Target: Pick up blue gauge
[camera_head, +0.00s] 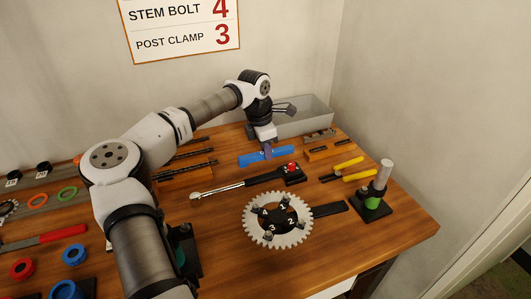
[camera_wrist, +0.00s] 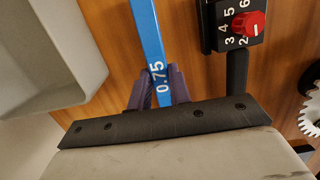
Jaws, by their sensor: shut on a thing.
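The blue gauge (camera_head: 250,160) is a flat bar near the back of the wooden table in the head view. In the wrist view the blue gauge (camera_wrist: 147,35) runs upward from between the fingers, with "0.75" printed in white on it. My gripper (camera_head: 267,151) reaches down onto the gauge from above. In the wrist view my gripper (camera_wrist: 158,90) has its purple fingers on both sides of the gauge, shut on it near the "0.75" mark. I cannot tell whether the gauge is touching the table.
A grey bin (camera_head: 305,117) stands behind. A chainring (camera_head: 277,220), yellow-handled pliers (camera_head: 347,163) and a green-and-white post (camera_head: 380,180) are at right. Wooden holders flank the gauge.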

